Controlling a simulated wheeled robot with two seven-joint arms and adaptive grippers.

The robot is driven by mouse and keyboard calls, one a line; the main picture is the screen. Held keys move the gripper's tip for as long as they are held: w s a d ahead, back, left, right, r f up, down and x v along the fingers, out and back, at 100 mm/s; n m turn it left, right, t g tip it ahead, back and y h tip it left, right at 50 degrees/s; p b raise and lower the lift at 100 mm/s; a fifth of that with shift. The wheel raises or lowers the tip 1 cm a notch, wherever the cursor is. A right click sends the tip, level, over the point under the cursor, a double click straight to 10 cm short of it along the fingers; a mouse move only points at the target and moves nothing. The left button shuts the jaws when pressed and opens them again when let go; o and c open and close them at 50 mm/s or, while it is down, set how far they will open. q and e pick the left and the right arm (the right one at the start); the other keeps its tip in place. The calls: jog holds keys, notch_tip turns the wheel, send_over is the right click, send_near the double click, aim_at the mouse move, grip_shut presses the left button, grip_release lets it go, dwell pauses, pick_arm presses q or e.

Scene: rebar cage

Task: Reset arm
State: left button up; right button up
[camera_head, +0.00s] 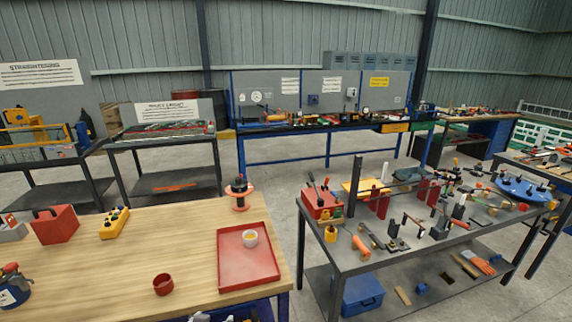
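Neither of my grippers and no part of my arms that I can make out shows in the head view. The wooden workbench (120,255) fills the lower left. A small red cup (163,284) stands left of the tray. A black and orange spool-like item (239,193) stands behind the tray.
A red bin (55,225) and a yellow block with dark knobs (115,221) stand on the left of the workbench. A grey metal table (375,265) crowded with tools stands to the right, across a narrow gap. More benches line the back wall.

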pick_arm(q)
jog(key=s+a+f+g, duration=0.15)
jog(key=s+g, duration=0.35)
jog(key=s, duration=0.9)
jog(key=s+f+m+g, duration=0.1)
jog(key=s+f, duration=0.1)
jog(key=f, duration=1.4)
jog(key=s+f+g, duration=0.1)
jog(key=s+f, duration=0.1)
jog(key=f, duration=1.4)
jog(key=s+a+f, duration=0.2)
jog(key=s+f, duration=0.8)
jog(key=s, duration=0.1)
jog(key=s+a+f+g, duration=0.1)
jog(key=s+a+f, duration=0.1)
jog(key=s+f, duration=0.8)
jog(key=shift+s+a+f, duration=0.15)
jog(key=shift+s+f, duration=0.1)
jog(key=shift+s, duration=0.5)
